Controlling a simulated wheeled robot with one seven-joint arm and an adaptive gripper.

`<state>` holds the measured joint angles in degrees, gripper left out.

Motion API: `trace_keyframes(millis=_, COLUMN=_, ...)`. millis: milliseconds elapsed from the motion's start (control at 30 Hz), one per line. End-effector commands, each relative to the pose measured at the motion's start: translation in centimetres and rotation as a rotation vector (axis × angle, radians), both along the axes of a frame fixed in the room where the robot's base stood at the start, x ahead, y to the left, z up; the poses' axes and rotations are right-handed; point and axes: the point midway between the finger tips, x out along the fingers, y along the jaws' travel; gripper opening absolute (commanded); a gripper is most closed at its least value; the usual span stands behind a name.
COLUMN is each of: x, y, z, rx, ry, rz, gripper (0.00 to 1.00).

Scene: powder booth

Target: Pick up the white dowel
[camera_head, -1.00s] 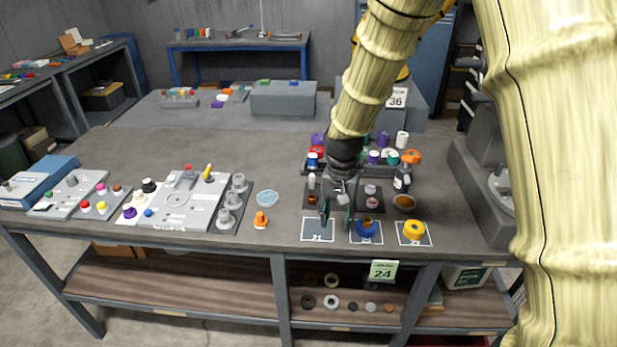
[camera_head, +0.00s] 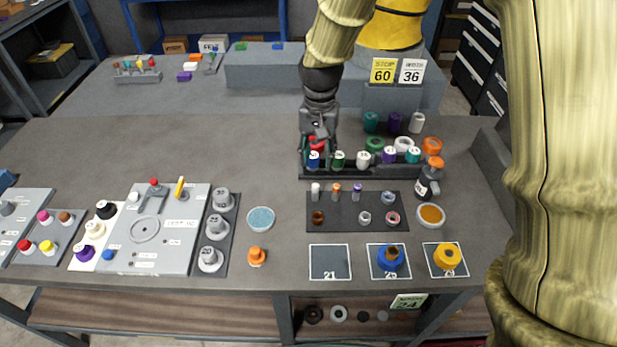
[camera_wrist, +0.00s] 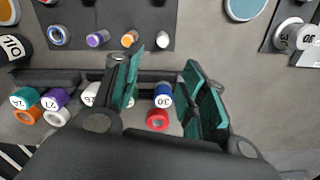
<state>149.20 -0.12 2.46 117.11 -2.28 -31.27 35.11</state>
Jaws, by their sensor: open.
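A small white dowel (camera_head: 315,191) stands upright at the left end of the back row on a dark mat (camera_head: 345,222). In the wrist view, the white dowel (camera_wrist: 163,40) shows near the top, beyond the fingertips. My gripper (camera_head: 318,147) is open over the left end of the black rack, behind the mat and apart from the white dowel. In the wrist view, my gripper's fingers (camera_wrist: 165,80) are spread, with a blue-capped piece and a red piece seen between them. Whether they touch either piece is unclear.
The black rack (camera_head: 360,173) holds several coloured cylinders, including a white one (camera_head: 363,158). An orange dowel (camera_head: 336,190) stands just right of the white dowel. A dark bottle (camera_head: 427,182) stands right of the mat. The table left of the rack is clear.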

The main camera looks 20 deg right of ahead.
Motion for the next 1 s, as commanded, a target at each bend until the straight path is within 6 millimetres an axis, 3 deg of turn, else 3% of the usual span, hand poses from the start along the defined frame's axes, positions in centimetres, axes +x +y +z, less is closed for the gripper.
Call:
trace_keyframes(millis=200, x=-1.3, y=0.2, z=-1.8, rx=0.0, ry=-0.008, rz=0.003, gripper=0.42)
trace_keyframes(millis=567, x=1.1, y=0.2, z=-5.9, rx=0.0, ry=0.013, rz=0.001, gripper=0.42)
trace_keyframes(millis=1000, x=0.8, y=0.7, z=-8.8, rx=0.0, ry=0.016, rz=-0.001, gripper=0.42)
